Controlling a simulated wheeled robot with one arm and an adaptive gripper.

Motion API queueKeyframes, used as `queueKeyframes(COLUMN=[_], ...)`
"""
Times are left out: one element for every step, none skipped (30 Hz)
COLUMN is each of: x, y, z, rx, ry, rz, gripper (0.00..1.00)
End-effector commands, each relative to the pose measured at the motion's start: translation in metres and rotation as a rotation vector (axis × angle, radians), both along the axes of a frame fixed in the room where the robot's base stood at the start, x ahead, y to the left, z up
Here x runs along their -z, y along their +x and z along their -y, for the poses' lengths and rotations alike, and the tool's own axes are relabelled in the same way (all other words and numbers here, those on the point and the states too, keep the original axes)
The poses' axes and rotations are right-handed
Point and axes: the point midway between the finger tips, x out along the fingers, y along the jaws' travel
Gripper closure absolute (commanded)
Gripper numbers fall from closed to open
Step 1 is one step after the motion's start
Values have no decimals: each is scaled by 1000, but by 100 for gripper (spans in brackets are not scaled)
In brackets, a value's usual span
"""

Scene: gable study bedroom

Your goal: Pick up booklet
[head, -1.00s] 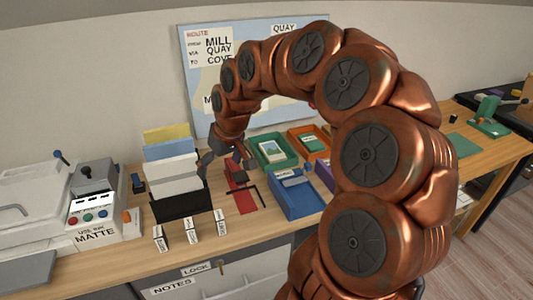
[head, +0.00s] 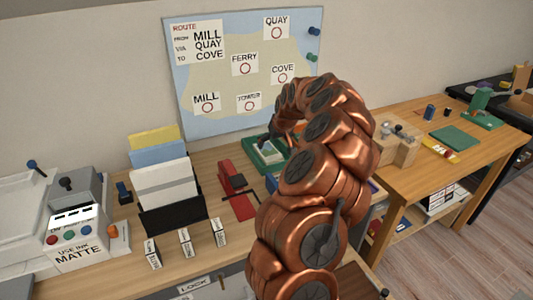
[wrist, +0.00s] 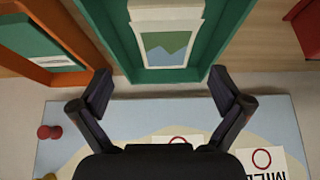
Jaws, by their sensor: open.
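A pale booklet with a green and blue landscape picture (wrist: 165,42) lies in a green tray (wrist: 128,60). The tray (head: 248,154) and booklet (head: 268,155) also show in the head view, partly covered by my arm. My gripper (wrist: 160,88) is open and empty, its two fingers spread just short of the tray's edge in the wrist view. In the head view my gripper (head: 268,140) is over the back of the green tray. I cannot tell its exact height.
An orange tray (wrist: 75,47) with a green item adjoins the green tray. A red device (head: 232,178), a black file holder (head: 175,215) and small labelled blocks stand to the left. A map board (head: 245,75) leans behind. My arm hides much of the desk's right part.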

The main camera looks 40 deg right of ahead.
Motion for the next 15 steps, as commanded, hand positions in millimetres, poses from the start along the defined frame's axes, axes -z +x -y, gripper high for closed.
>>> queueKeyframes(x=[3, 4, 6, 7, 8, 11, 13, 16, 20, 23, 27, 31, 35, 38, 41], y=[2, 3, 4, 5, 5, 7, 8, 9, 11, 13, 15, 18, 20, 21, 23], z=[0, 0, 0, -1, -1, -2, -2, -2, -3, -3, -4, -5, -5, -5, -4], rx=[-1, -1, -2, -2, -2, -3, -3, -4, -4, -4, -4, -5, -5, -5, -4], ry=[0, 0, -1, 0, 0, 0, 0, 1, 2, 2, 3, 3, 3, 3, 3], rz=[-1, -1, -1, -1, -1, -1, -2, -3, -4, -4, -4, -4, -4, -3, -2], gripper=[0, 0, 0, 0, 0, 0, 0, 0, 0, 0, 0, 0, 0, 0, 0])
